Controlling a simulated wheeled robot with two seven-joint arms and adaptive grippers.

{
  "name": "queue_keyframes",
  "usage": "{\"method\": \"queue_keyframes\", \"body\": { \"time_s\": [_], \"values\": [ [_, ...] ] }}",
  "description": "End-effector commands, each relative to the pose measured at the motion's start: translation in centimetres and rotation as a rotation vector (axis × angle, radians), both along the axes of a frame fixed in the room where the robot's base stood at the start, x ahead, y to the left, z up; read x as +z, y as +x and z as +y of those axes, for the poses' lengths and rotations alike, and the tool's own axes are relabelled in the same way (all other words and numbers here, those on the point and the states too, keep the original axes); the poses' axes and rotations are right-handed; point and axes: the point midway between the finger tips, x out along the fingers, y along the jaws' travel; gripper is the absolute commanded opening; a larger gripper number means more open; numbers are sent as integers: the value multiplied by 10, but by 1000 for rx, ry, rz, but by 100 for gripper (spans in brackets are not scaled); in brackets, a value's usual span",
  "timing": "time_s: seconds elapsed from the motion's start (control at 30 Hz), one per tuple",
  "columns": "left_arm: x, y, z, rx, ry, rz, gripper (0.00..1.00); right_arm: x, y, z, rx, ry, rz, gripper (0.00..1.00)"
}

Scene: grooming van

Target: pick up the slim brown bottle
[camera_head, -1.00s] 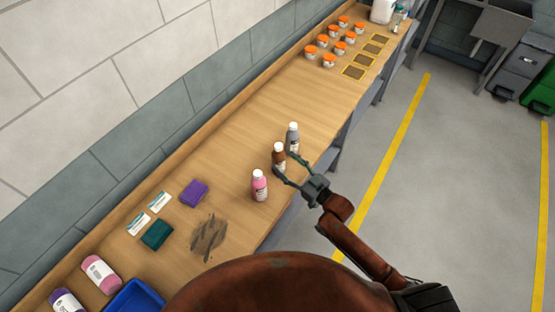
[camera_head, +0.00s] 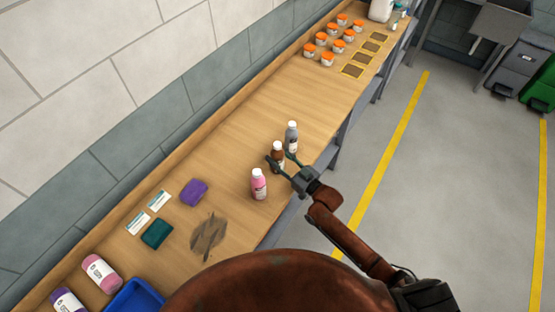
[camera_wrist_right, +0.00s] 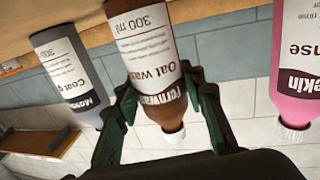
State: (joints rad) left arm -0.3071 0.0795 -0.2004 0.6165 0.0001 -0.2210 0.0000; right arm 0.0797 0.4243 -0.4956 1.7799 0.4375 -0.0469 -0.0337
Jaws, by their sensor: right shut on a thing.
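The slim brown bottle (camera_head: 278,155) stands on the wooden counter between a pink bottle and a grey bottle, its white cap up. My right gripper (camera_head: 281,162) is shut on it, with one finger on each side. In the right wrist view the brown bottle (camera_wrist_right: 150,60) sits between the green fingers of the gripper (camera_wrist_right: 160,95); its label reads "Oat wash" and "300 ml". The view is upside down there. The left gripper is not in view.
The pink bottle (camera_head: 259,184) and the grey bottle (camera_head: 291,137) stand close on either side. Several orange-lidded jars (camera_head: 327,59) stand farther off. Mid-counter is clear.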

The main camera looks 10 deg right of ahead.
Motion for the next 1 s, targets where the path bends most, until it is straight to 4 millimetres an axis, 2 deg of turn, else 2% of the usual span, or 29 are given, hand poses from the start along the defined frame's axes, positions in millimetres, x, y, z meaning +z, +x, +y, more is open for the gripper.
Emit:
{"method": "queue_keyframes", "body": {
  "time_s": [0.07, 0.37, 0.67, 0.77, 0.93, 1.0],
  "values": [
    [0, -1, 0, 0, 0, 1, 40, 0, 0, 0, 0, 0, 0, 24],
    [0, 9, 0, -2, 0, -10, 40, 0, 0, 0, 0, -1, 1, 3],
    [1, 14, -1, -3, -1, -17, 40, 3, 0, 0, 0, 1, -3, 2],
    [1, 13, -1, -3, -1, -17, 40, 9, 0, 0, 0, 2, -3, 2],
    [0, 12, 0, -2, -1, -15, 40, 35, 0, 0, 1, 2, -7, 2],
    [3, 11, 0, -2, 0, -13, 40, 47, -13, 0, 1, 3, -4, 2]
  ]
}}
